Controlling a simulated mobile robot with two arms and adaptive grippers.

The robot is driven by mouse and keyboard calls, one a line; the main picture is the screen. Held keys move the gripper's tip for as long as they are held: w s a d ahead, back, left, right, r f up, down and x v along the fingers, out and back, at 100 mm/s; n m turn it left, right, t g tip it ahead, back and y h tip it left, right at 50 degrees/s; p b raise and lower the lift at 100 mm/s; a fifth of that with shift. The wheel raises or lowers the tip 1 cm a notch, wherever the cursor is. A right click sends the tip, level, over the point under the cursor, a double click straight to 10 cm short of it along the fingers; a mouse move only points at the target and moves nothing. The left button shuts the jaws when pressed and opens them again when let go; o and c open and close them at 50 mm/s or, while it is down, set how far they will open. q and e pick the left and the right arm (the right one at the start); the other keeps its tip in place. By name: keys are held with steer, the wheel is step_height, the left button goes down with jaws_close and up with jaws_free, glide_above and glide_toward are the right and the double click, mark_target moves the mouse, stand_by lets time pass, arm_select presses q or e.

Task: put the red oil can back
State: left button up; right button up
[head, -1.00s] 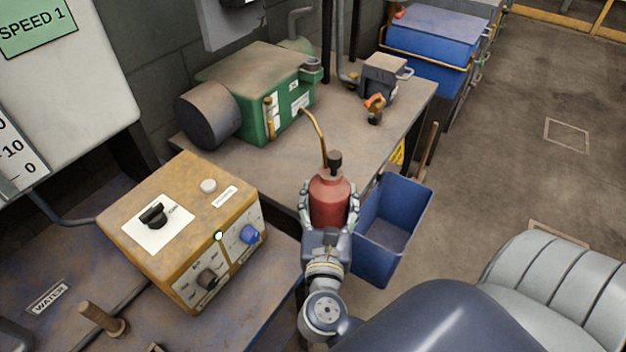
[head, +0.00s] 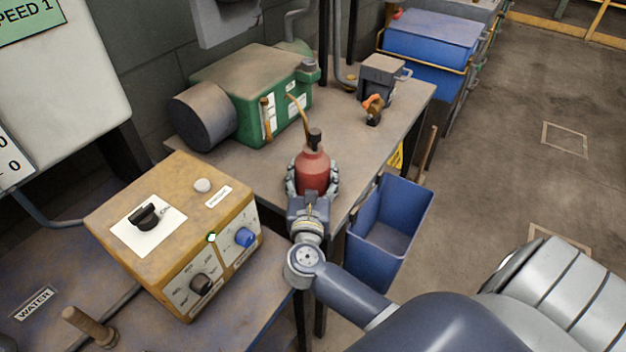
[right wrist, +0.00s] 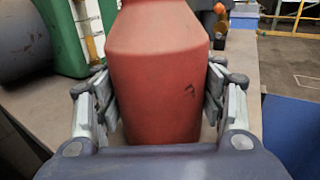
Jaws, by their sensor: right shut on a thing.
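The red oil can (head: 313,168) has a dark cap and a thin brass spout that points up and to the left. It is upright in my right gripper (head: 312,185), over the near part of the brown workbench (head: 220,158). In the right wrist view the red can body (right wrist: 158,85) fills the middle, with the finger pads of my right gripper (right wrist: 158,105) on both sides of it. I cannot tell whether the can's base touches the bench top. My left gripper is not in view.
A green pump housing (head: 285,105) with a dark motor stands behind the can. A grinder-like machine (head: 380,80) stands at the bench's far right. A blue bin (head: 390,225) sits beside the bench. A yellow control box (head: 175,230) is at the near left. Bench space right of the can is clear.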

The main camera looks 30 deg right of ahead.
steer(key=shift+r, duration=0.1)
steer(key=shift+f, duration=0.2)
steer(key=o, duration=1.5)
steer(key=shift+c, duration=0.2)
